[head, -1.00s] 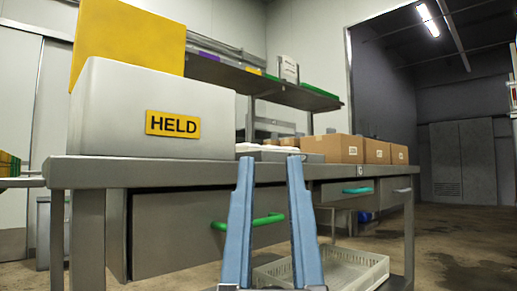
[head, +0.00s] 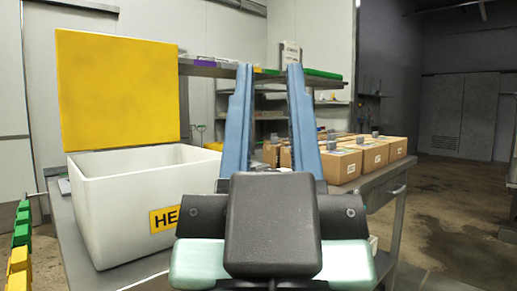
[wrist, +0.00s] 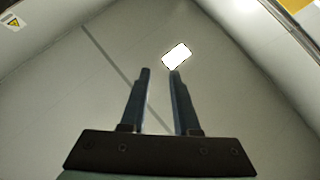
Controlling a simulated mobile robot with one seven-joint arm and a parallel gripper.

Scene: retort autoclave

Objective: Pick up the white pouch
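I cannot make out a white pouch in either view now. My gripper (head: 269,69) points upward in the middle of the head view, its two blue fingers apart with nothing between them. Its dark body hides part of the bench behind it. In the wrist view my gripper (wrist: 160,72) is also open and empty, facing pale wall or ceiling surfaces and a bright white rectangle (wrist: 176,56) that looks like a lamp.
A white bin (head: 140,210) marked HELD, its yellow lid (head: 115,90) raised, stands left on the steel bench (head: 385,182). Cardboard boxes (head: 342,166) stand on the right. A shelf (head: 205,68) runs behind. Floor (head: 455,215) at right is open.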

